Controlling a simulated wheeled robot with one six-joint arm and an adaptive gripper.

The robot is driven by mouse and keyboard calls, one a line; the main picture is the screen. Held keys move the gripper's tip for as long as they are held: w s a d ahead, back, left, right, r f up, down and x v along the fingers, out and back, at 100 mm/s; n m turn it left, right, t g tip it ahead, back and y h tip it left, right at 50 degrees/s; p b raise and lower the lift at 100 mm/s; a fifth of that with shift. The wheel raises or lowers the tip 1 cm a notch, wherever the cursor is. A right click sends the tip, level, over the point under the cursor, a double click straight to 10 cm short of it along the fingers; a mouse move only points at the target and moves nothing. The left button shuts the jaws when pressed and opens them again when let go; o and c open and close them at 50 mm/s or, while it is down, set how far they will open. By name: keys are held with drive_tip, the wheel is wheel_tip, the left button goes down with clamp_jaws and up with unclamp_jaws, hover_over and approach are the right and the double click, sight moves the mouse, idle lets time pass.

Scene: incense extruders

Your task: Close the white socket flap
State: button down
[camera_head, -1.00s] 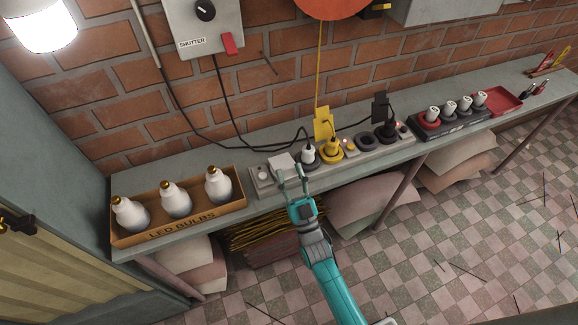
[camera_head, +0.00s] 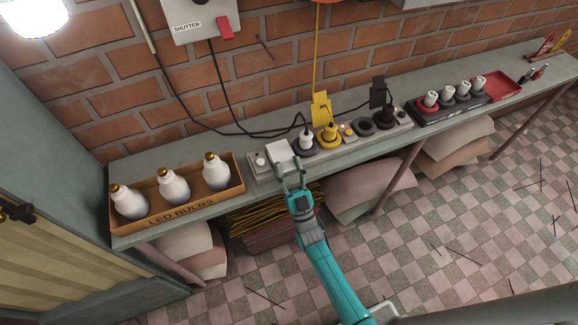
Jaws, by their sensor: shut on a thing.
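The white socket flap (camera_head: 278,150) is a pale square plate near the left end of the grey socket strip on the bench. It looks raised, but its exact angle is hard to judge from above. My gripper (camera_head: 291,165) reaches it from the front edge of the bench. The contact itself is too small to see clearly. The socket face under the flap is hidden.
A round white knob (camera_head: 259,161) is just left. The LED bulb box (camera_head: 180,212) stands further left. Open floor lies in front.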

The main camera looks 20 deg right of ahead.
drive_tip(key=shift+f, duration=0.4)
drive_tip(key=c, duration=0.6)
unclamp_jaws()
drive_tip(key=shift+o, duration=0.2)
drive_tip(key=shift+r, duration=0.15)
drive_tip(key=v, duration=1.2)
drive_tip(key=shift+s, duration=0.2)
